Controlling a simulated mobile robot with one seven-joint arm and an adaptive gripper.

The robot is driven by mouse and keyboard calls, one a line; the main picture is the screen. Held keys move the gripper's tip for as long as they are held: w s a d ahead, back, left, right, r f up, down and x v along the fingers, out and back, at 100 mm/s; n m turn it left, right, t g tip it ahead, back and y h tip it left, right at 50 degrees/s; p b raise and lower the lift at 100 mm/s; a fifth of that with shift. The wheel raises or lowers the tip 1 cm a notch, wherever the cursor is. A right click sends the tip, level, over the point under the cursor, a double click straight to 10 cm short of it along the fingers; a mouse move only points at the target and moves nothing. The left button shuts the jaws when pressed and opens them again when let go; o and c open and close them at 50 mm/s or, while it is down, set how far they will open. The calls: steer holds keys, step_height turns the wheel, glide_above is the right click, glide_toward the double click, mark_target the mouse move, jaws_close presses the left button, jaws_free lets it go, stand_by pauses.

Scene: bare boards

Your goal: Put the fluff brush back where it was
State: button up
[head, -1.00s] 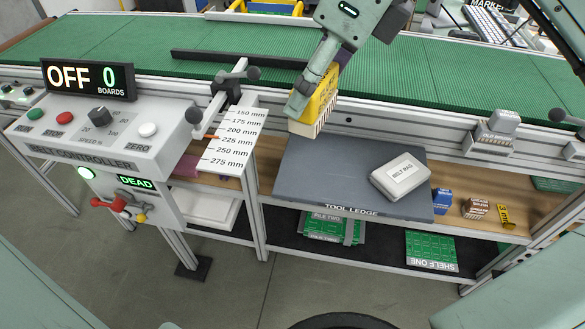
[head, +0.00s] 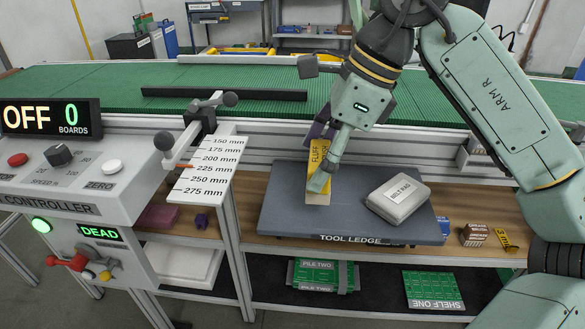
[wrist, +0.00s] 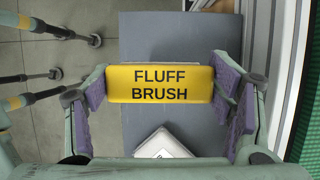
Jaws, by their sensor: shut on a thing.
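The fluff brush (head: 318,158) is a yellow block with a dark label and pale bristles at its lower end. My gripper (head: 321,160) is shut on it, over the left part of the grey tool ledge (head: 280,215). In the wrist view the fluff brush (wrist: 160,84) sits between the purple pads of my gripper (wrist: 160,86), its label facing the camera. The tool ledge (wrist: 135,25) lies beneath it. In the head view the bristle end is at or just above the ledge surface; I cannot tell whether it touches.
A belt rag pack (head: 398,197) lies on the right of the ledge; its edge shows in the wrist view (wrist: 163,145). The belt frame (head: 260,145) runs behind. A measuring scale (head: 208,170) stands at left. The ledge's left part is clear.

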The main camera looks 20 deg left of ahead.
steer(key=a, duration=0.3)
steer(key=shift+w+a+f, duration=0.1)
steer(key=shift+a+f, duration=0.05)
steer(key=shift+a, duration=0.2)
steer(key=x, duration=0.3)
steer(key=shift+w+d+f, duration=0.15)
steer(key=shift+d, duration=0.05)
steer(key=shift+f, duration=0.25)
steer(key=shift+f, duration=0.1)
steer(key=shift+f, duration=0.15)
steer(key=o, duration=1.1)
